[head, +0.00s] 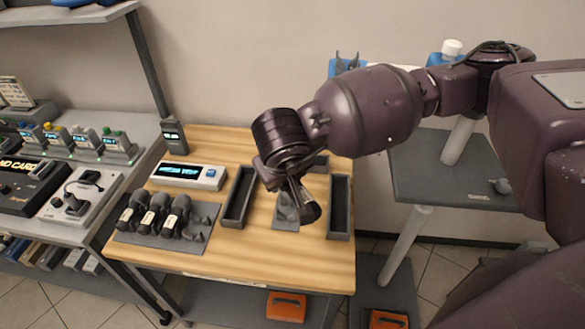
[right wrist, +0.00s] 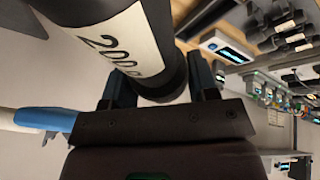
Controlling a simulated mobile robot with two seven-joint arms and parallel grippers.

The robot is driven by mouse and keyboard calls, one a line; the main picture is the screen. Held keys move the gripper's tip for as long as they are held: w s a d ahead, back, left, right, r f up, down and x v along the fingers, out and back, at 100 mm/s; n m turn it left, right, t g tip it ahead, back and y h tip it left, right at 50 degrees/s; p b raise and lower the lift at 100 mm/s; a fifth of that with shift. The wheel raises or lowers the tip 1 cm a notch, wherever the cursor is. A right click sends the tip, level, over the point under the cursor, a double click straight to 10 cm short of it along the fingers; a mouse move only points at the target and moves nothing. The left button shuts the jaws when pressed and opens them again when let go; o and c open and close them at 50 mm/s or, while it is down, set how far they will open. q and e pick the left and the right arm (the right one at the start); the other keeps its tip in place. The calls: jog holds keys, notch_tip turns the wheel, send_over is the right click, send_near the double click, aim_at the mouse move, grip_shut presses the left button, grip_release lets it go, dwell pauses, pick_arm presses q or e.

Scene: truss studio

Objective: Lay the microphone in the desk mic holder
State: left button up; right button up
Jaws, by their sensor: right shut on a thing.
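My right gripper (head: 292,186) is above the right half of the wooden table, shut on a dark microphone (head: 308,208) that hangs tilted below it. In the right wrist view the microphone (right wrist: 120,40) is a dark cylinder with a white label bearing dark digits, between the two fingers (right wrist: 160,88). A small grey plate with a cradle (head: 284,213), which looks like the desk mic holder, lies on the table just below and behind the microphone, partly hidden by it. I cannot tell whether they touch. My left gripper is not in view.
A dark mat (head: 190,243) at the table's left holds several labelled microphones and a bare cradle. Long dark trays (head: 238,198) (head: 340,208) flank the small plate. A white display box (head: 188,176) stands behind the mat. Bare wood shows along the front.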

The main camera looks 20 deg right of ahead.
jog(key=s+a+r+n+y, duration=0.1)
jog(key=a+r+n+y, duration=0.2)
jog(key=a+r+n, duration=0.6)
jog(key=w+a+f+n+y, duration=0.2)
jog(key=w+a+f, duration=0.2)
jog(key=a+f, duration=0.2)
jog(key=s+d+r+m+h, duration=0.45)
jog(key=d+r+m, duration=0.4)
jog(key=r, duration=0.25)
jog(key=w+a+m+h, duration=0.1)
jog(key=w+a+m, duration=0.3)
jog(key=w+a, duration=0.5)
jog(key=s+d+f+n+y, duration=0.2)
jog(key=f+n, duration=0.3)
jog(key=n, duration=0.3)
jog(key=s+d+f+n+g+y, duration=0.1)
jog(key=s+f+n+y, duration=0.2)
jog(key=f+n, duration=0.3)
jog(key=shift+s+d+n+y, duration=0.2)
jog(key=shift+d+n+y, duration=0.2)
jog(key=shift+n+y, duration=0.7)
jog(key=shift+n+h, duration=0.25)
